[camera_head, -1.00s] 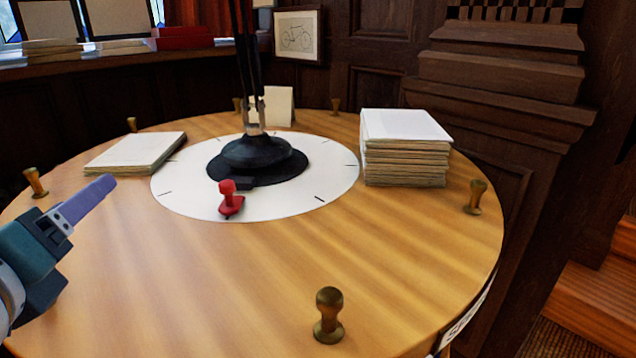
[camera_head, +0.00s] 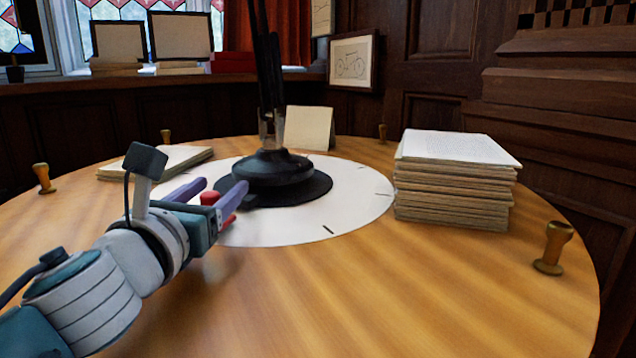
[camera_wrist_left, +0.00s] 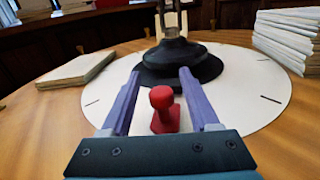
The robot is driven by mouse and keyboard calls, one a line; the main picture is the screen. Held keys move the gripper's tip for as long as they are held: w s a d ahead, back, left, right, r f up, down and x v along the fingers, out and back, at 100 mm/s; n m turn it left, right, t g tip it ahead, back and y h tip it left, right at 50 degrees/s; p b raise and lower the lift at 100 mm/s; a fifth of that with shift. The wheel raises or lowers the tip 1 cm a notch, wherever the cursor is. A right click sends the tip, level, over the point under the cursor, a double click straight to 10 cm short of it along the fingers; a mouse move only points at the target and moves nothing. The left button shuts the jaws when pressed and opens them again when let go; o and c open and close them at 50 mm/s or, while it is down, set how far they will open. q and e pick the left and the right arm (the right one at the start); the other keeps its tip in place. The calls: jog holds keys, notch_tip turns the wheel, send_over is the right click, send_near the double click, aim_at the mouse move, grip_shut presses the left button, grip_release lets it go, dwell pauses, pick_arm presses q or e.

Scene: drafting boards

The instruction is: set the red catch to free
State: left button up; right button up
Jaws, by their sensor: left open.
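The red catch (camera_head: 210,198) has a round knob on a small red base. It sits on the white disc (camera_head: 300,228), at the near left side of the black lamp base (camera_head: 300,190). My left gripper (camera_head: 224,186) is open, with one finger on each side of the catch. In the left wrist view the red catch (camera_wrist_left: 166,119) stands upright between the two purple fingers, with a gap on both sides. The fingers partly hide the catch in the head view. My right gripper is not in view.
The round wooden table (camera_head: 420,300) has brass knobs (camera_head: 553,248) around its edge. A tall paper stack (camera_head: 455,185) stands on the right, a low one (camera_head: 165,160) on the left. The lamp's dark arm (camera_head: 265,60) rises behind the catch. The front of the table is clear.

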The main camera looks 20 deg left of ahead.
pick_arm(q)
jog(key=shift+x, duration=0.8)
jog(key=shift+c, duration=0.4)
grip_shut()
dwell(0.5)
